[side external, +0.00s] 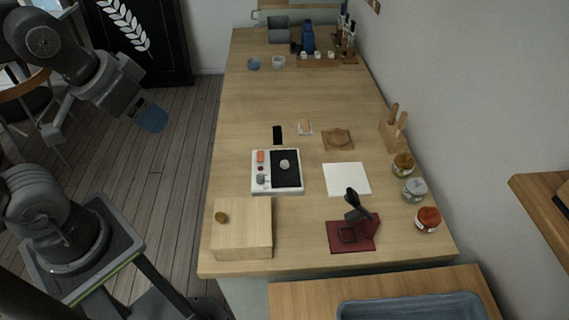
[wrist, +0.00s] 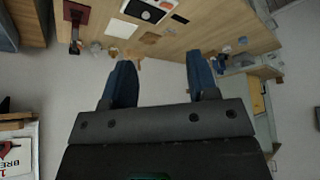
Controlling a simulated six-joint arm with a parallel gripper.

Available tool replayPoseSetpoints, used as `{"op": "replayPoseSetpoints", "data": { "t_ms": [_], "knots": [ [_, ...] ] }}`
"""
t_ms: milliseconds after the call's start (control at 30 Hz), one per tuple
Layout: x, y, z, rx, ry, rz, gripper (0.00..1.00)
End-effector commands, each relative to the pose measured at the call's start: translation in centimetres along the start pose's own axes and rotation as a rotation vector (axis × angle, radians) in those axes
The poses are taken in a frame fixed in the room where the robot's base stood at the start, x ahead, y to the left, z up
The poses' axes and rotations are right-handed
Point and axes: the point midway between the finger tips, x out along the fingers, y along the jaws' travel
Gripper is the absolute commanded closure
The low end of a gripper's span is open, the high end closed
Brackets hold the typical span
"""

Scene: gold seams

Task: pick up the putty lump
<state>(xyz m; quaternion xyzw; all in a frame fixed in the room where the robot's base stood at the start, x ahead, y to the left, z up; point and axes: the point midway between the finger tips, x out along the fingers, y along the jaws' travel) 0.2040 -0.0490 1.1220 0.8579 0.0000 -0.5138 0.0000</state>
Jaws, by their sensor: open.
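A small pale grey-green lump, which looks like the putty lump (side external: 285,164), sits on the black pad of a white tray (side external: 254,187) on the wooden table. The tray also shows in the wrist view (wrist: 132,10), at the top edge, where the lump is too small to make out surely. My gripper (side external: 152,117) is off the table's left side, in the air over the floor, well apart from the lump. In the wrist view my gripper (wrist: 160,80) has its two blue fingers spread, with nothing between them.
The tray's left strip holds several small items. A wooden box (side external: 242,235) with a brown knob is in front of it. A white sheet (side external: 347,179), a dark red stand (side external: 350,236) and several jars (side external: 414,189) are to the right.

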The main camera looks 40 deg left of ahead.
Motion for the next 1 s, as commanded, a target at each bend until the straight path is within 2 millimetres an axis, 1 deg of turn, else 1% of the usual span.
{"op": "replayPoseSetpoints", "data": {
  "t_ms": [167,267,367,467,567,667,700,767,867,900,967,1000],
  "knots": [
    [0.0,0.0,0.0,-0.001,0.0,0.0,0.47],
    [0.1,0.1,-0.6,-0.03,-0.011,0.001,0.47],
    [0.5,0.3,-2.1,-0.122,-0.044,0.003,0.47],
    [1.4,0.7,-4.5,-0.274,-0.096,-0.003,0.47],
    [3.1,1.3,-7.3,-0.451,-0.153,-0.02,0.47],
    [5.2,1.9,-9.8,-0.628,-0.206,-0.049,0.47],
    [6.2,2.2,-10.7,-0.699,-0.226,-0.064,0.47],
    [7.9,2.7,-12.0,-0.804,-0.256,-0.09,0.47],
    [11.1,3.6,-13.8,-0.979,-0.3,-0.142,0.47],
    [12.5,4.0,-14.4,-1.047,-0.317,-0.166,0.47],
    [14.6,4.5,-15.2,-1.148,-0.338,-0.205,0.47],
    [16.1,4.9,-15.6,-1.211,-0.35,-0.232,0.47]
  ]
}}
